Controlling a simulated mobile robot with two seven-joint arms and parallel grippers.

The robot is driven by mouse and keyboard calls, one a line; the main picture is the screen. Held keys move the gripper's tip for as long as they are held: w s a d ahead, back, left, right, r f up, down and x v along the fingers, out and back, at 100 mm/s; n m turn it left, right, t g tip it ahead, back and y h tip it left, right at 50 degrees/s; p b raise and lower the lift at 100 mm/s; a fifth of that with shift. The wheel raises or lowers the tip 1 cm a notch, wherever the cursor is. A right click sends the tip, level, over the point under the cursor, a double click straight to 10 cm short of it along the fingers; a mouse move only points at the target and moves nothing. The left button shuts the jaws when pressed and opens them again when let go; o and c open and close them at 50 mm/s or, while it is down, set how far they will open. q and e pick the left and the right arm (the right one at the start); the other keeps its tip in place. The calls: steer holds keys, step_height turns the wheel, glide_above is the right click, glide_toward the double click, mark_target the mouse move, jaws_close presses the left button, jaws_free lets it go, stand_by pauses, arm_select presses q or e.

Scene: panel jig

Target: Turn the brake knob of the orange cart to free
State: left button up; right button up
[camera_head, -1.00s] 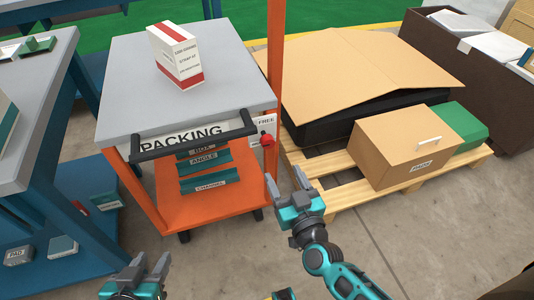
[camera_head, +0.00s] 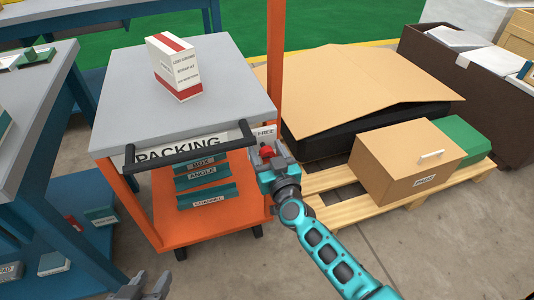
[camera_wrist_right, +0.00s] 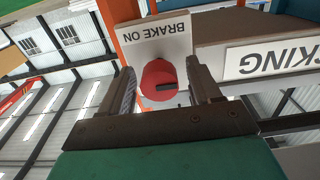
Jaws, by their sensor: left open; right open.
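The orange cart (camera_head: 205,222) stands at the centre left with a grey top and a PACKING sign. My left gripper (camera_head: 147,286) is open and empty, low at the bottom edge, partly cut off.
A black handle bar (camera_head: 190,145) runs across the cart's front beside the knob. An orange post (camera_head: 274,70) rises behind it. A pallet (camera_head: 335,205) with cardboard boxes stands to the right, a blue workbench (camera_head: 60,130) to the left. A white-red box (camera_head: 174,67) stands on the cart.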

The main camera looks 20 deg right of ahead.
steer(key=c, duration=1)
arm_select(q)
steer(key=shift+w+r, duration=0.1)
